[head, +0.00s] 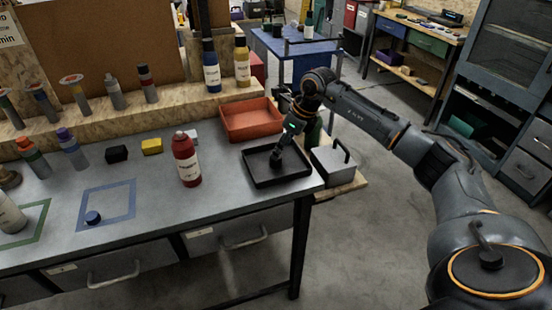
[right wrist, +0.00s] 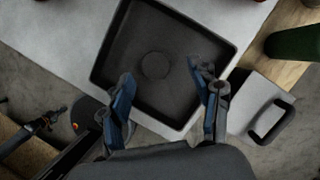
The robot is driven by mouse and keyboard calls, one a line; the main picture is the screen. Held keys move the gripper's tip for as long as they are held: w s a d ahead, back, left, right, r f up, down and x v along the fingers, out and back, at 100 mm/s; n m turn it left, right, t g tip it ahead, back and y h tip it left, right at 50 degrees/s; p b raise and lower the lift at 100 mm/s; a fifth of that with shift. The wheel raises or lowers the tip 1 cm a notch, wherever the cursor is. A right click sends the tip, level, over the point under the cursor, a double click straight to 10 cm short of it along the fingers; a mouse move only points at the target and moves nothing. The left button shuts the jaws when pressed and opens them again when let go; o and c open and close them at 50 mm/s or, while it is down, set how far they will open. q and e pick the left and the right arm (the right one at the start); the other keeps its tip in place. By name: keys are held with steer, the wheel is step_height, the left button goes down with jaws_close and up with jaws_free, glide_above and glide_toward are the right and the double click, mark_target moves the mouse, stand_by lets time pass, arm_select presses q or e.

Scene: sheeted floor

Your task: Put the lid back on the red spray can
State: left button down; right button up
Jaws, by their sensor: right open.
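The red spray can (head: 186,160) stands upright on the grey workbench, left of a black tray (head: 262,183), with no lid visible over its narrow top. A dark round piece (right wrist: 155,65), possibly the lid, lies on the tray floor in the right wrist view; its colour is hard to tell against the tray (right wrist: 215,42). My right gripper (head: 276,160) reaches down over the tray in the head view. In the right wrist view its fingers (right wrist: 162,74) are spread apart, with the round piece beyond the gap and nothing held. My left gripper is not in view.
An orange-red bin (head: 251,120) sits behind the tray, and a grey handled box (head: 333,165) stands to its right. A blue cap (head: 93,217) lies inside a blue taped square. Small black (head: 116,154) and yellow (head: 152,146) blocks lie left of the can.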

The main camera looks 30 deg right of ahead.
steer(key=x, duration=0.4)
steer(key=shift+a+f+p, duration=0.2)
steer(key=shift+a+p, duration=0.15)
steer(key=shift+p, duration=0.05)
steer(key=shift+s, duration=0.1)
steer(key=c, duration=0.8)
